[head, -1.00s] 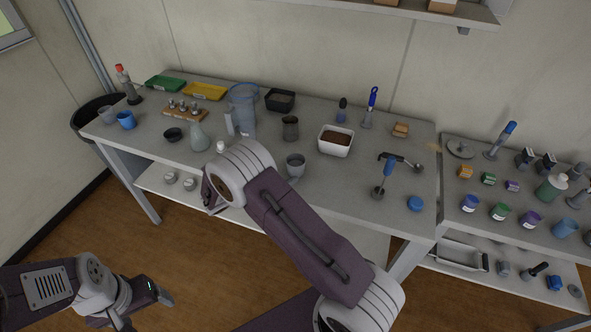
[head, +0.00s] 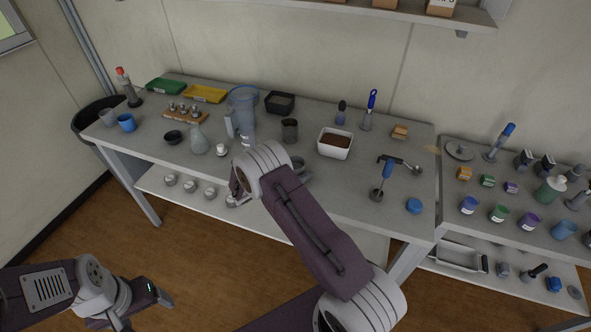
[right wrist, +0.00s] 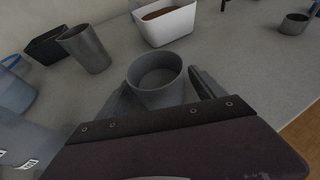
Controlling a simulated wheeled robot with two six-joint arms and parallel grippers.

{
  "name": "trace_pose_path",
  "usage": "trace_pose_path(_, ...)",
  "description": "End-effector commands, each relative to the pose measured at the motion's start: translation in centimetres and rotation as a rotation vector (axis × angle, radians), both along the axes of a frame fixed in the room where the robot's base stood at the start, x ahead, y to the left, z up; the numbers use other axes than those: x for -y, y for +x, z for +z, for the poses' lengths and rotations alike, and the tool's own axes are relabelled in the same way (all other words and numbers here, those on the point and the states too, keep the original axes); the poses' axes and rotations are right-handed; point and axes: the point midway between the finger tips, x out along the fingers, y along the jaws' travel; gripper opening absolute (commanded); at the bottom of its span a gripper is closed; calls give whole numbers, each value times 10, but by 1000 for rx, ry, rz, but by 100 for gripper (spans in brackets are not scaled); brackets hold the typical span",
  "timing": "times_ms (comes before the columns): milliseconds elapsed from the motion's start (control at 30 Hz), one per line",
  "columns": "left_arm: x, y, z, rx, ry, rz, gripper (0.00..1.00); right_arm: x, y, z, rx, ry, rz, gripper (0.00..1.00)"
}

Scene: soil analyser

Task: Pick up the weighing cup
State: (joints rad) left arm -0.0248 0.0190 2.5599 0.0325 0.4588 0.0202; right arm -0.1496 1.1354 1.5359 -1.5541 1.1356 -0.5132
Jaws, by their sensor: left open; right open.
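A grey round cup (right wrist: 155,76), apparently the weighing cup, stands upright on the grey table and looks empty. In the right wrist view it is between the two fingers of my open right gripper (right wrist: 160,84). The fingers are beside its walls; I cannot tell whether they touch it. In the head view my right wrist hides most of this cup (head: 299,162) and the fingers. My left gripper (head: 147,310) is open and empty, low over the floor in front of the table.
A dark tumbler (head: 289,131) and a white tub of soil (head: 335,143) stand behind the cup. A clear jug (head: 243,108) and a flask (head: 198,140) are to its left. The table front to the right is clear up to a blue-handled tool (head: 386,172).

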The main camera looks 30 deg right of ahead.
Motion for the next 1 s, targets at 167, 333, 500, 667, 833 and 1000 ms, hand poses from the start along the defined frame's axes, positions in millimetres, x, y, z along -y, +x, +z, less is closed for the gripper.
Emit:
trace_pose_path(167, 0, 0, 0, 0, 0, 0, 79, 0, 0, 0, 0, 0, 0, 51)
trace_pose_path(333, 0, 0, 0, 0, 0, 0, 79, -1, 0, 0, 0, 0, 0, 20)
trace_pose_path(500, 0, 0, 0, 0, 0, 0, 79, -1, 0, 0, 0, 0, 0, 20)
trace_pose_path(667, 0, 0, 0, 0, 0, 0, 79, -1, 0, 3, 1, 0, 1, 20)
trace_pose_path(833, 0, 0, 0, 0, 0, 0, 79, -1, 0, 14, 2, 0, 0, 20)
trace_pose_path(1000, 0, 0, 0, 0, 0, 0, 79, -1, 1, 33, 5, 1, 0, 20)
